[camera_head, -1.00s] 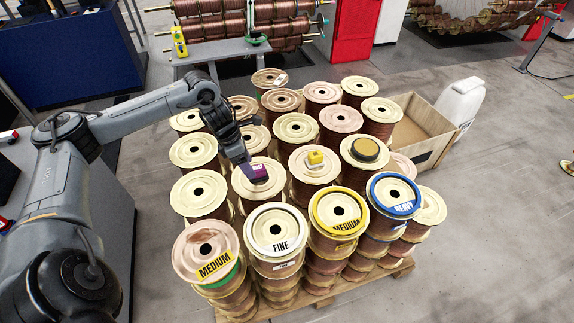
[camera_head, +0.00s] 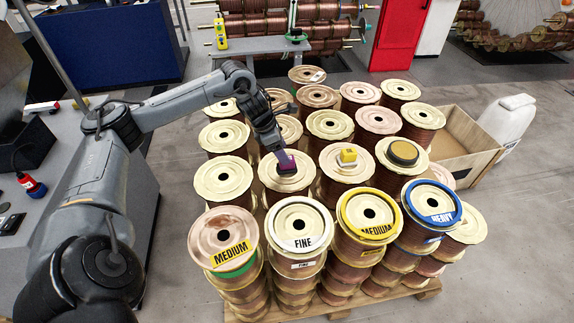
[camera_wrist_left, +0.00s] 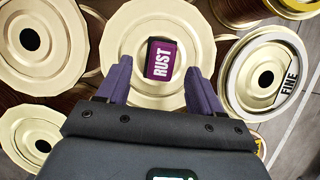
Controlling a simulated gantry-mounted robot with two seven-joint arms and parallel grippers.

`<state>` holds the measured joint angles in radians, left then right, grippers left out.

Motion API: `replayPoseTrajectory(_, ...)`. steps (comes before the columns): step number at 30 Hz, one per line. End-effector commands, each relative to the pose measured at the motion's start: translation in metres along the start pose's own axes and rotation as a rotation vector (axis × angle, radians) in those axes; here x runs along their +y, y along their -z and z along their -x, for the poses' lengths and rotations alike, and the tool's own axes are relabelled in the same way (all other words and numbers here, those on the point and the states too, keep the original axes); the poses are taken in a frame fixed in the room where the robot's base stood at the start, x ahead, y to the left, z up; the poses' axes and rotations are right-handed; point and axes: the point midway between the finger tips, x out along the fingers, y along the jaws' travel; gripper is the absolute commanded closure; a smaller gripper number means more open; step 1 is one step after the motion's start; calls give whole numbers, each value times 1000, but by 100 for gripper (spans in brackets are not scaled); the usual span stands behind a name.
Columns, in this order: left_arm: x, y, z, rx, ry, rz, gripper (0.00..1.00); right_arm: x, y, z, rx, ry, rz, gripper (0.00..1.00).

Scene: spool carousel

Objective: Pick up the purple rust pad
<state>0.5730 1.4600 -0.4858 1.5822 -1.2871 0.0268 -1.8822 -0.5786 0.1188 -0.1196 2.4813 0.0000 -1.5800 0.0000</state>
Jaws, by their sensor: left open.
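The purple rust pad (camera_head: 287,165) is a small dark block with a purple label. It lies on top of a cream-flanged copper spool behind the spool marked FINE. In the left wrist view the pad (camera_wrist_left: 162,59) shows its white word RUST, just beyond my fingertips and roughly centred between them. My left gripper (camera_head: 281,152) is over that spool, close to the pad. In the left wrist view my left gripper (camera_wrist_left: 161,75) has its two purple fingers spread apart with nothing between them. My right gripper does not show.
A yellow-and-white block (camera_head: 348,156) sits on the spool to the right, and a dark round disc (camera_head: 403,152) on another. Spools with rings marked MEDIUM (camera_head: 229,250), FINE (camera_head: 301,229) and HEAVY (camera_head: 433,205) stand in front. An open cardboard box (camera_head: 462,146) is at the right.

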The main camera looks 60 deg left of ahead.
Motion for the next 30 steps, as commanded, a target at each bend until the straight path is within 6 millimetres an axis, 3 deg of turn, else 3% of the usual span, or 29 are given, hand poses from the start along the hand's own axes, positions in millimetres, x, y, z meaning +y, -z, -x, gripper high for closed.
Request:
replayPoseTrajectory(12,-2,2,-47,-1,1,1,34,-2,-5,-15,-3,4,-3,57)
replayPoseTrajectory(20,-2,2,-49,0,0,0,34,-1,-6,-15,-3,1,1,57)
replayPoseTrajectory(30,-2,2,-49,0,0,0,85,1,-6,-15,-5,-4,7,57)
